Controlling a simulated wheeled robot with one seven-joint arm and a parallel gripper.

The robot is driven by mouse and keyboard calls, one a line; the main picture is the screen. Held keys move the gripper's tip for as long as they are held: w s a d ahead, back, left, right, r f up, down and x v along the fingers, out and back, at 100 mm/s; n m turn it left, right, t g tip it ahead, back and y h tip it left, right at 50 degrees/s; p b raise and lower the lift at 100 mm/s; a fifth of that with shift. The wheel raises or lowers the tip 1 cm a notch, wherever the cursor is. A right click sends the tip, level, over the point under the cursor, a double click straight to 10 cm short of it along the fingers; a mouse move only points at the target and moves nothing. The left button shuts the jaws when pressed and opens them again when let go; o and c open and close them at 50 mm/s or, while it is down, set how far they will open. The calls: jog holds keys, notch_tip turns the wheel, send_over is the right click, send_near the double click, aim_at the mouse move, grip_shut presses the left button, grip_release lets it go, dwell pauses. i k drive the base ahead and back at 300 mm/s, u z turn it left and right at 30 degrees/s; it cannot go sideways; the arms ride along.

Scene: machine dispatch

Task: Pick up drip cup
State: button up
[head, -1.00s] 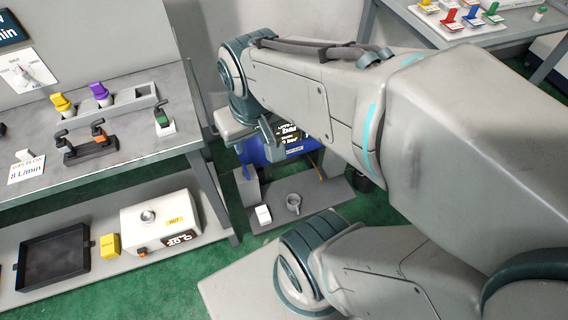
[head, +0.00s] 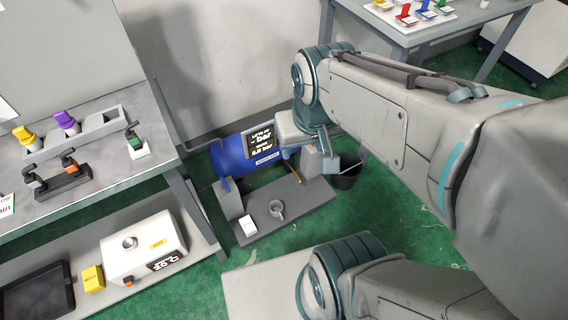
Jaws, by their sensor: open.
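A small grey cup (head: 277,208), which looks like the drip cup, stands on a low grey platform (head: 312,197) in front of a blue tank. My gripper (head: 290,152) hangs in front of the tank, above and behind the cup and apart from it. Its fingers are small in this view, and it appears open with nothing in it. The cup is in plain sight.
The blue tank (head: 230,157) carries a black sign (head: 262,142). A white block (head: 247,225) sits left of the cup. A black bucket (head: 348,172) stands right of the platform. A bench (head: 105,172) with a lower shelf holding a white HOT box (head: 140,250) is at left.

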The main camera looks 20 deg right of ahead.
aim_at(276, 207)
jog(key=u, duration=3.85)
jog(key=k, duration=1.4)
jog(key=z, duration=1.7)
jog(key=i, duration=0.4)
jog(key=z, duration=0.05)
